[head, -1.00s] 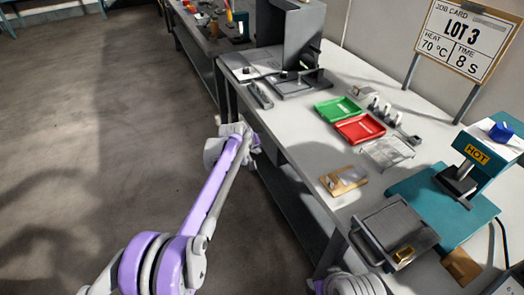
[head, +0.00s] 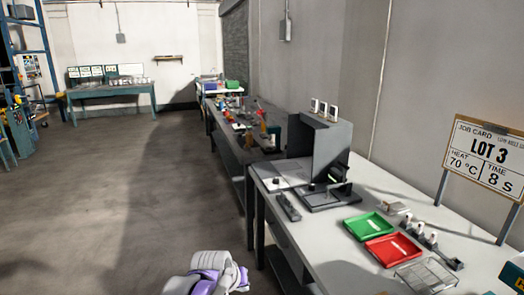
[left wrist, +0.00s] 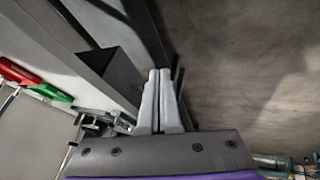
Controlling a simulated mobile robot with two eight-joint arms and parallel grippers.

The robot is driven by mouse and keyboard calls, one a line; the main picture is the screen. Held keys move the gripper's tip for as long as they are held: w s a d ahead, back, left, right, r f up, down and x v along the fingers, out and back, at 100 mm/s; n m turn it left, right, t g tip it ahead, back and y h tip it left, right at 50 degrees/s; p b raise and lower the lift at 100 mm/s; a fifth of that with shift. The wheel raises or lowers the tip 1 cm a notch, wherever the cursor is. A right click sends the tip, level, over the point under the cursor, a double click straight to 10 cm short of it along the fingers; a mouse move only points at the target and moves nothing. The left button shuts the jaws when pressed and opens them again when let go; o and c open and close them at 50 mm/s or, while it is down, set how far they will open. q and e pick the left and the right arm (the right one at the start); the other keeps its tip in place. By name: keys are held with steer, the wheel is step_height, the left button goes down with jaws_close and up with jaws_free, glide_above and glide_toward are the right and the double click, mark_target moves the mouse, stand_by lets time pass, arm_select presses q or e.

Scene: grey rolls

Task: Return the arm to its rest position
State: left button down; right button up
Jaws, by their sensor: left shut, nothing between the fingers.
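In the head view the white and purple end of my left arm (head: 212,272) shows at the bottom edge, over the floor left of the bench. The fingers are hard to make out there. In the left wrist view my left gripper (left wrist: 160,73) has its two grey fingers together, shut with nothing between them. It is clear of the bench edge, with bare floor beyond. My right arm and right gripper are not in view.
The pale workbench (head: 345,232) on the right carries a grey shielded machine (head: 318,150), a green tray (head: 370,226), a red tray (head: 393,249) and a wire rack (head: 427,274). A job card (head: 484,157) stands behind. The concrete floor (head: 120,215) on the left is open.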

arm_select(q)
steer(key=s+a+f+y, duration=0.1)
steer(key=s+a+f, duration=0.25)
steer(key=s, duration=0.65)
steer(key=s+a+f+m+g+y, duration=0.15)
steer(key=s+a, duration=0.35)
steer(key=s, duration=0.6)
steer(key=s+a+f+t, duration=0.1)
steer(key=s+a+f, duration=0.25)
steer(key=s, duration=0.65)
step_height(320, 180, up, 16)
steer(key=w+p, duration=0.2)
steer(key=p, duration=1.2)
steer(key=shift+a+r, duration=0.15)
steer(key=shift+a, duration=0.05)
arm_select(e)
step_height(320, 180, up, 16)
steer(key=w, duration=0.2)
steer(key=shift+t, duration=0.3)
arm_select(q)
steer(key=shift+s, duration=0.15)
steer(key=shift+d, duration=0.1)
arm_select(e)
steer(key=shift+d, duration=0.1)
